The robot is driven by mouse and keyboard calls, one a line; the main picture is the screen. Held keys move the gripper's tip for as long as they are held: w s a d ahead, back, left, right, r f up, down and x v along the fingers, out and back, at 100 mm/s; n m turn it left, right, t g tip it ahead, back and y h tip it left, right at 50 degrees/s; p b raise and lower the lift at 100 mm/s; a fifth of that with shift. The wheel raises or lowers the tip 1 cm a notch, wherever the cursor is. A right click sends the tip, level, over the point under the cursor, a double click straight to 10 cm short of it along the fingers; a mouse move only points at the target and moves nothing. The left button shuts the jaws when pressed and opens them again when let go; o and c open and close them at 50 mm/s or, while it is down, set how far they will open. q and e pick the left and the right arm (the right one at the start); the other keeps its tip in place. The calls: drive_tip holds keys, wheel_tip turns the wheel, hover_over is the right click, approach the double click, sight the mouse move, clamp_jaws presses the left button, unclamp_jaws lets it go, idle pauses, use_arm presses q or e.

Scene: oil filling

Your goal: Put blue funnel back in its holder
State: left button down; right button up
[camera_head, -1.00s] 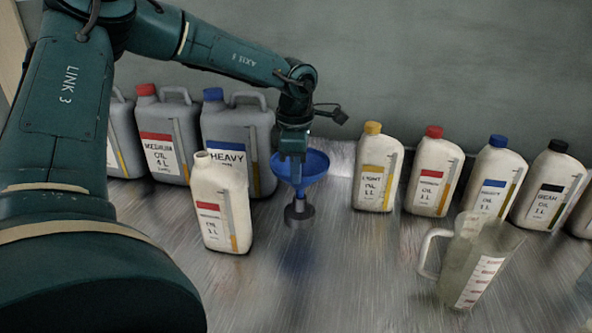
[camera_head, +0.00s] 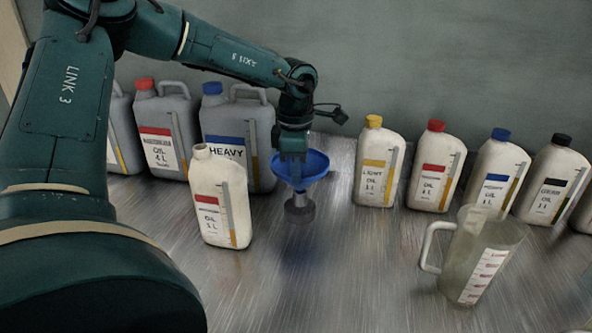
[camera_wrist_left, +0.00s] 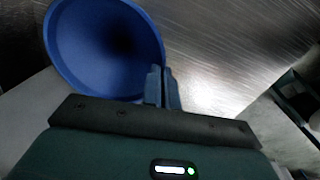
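The blue funnel (camera_head: 312,167) is upright, wide mouth up, directly above the small dark grey round holder (camera_head: 299,209) on the metal table. Its lower end meets the holder's top in the head view; I cannot tell how deep the spout sits. My left gripper (camera_head: 293,158) points down at the funnel's near-left rim. In the left wrist view the fingers (camera_wrist_left: 161,88) are close together at the edge of the funnel (camera_wrist_left: 105,45), shut on its rim. The holder is hidden in the wrist view. My right gripper is not in view.
An uncapped white oil bottle (camera_head: 219,200) stands close left of the holder. Large grey canisters (camera_head: 240,130) stand behind it. White capped bottles (camera_head: 377,165) line the back right. A clear measuring jug (camera_head: 478,255) stands front right. The table (camera_head: 340,270) before the holder is clear.

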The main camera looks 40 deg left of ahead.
use_arm(q)
drive_tip(key=shift+f, duration=0.3)
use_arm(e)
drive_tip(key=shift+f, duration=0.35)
use_arm(q)
drive_tip(key=c, duration=1.6)
unclamp_jaws()
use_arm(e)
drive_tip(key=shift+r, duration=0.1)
use_arm(q)
wheel_tip(320, 180, up, 13)
drive_tip(key=shift+s+d, duration=0.25)
drive_tip(key=shift+s, duration=0.05)
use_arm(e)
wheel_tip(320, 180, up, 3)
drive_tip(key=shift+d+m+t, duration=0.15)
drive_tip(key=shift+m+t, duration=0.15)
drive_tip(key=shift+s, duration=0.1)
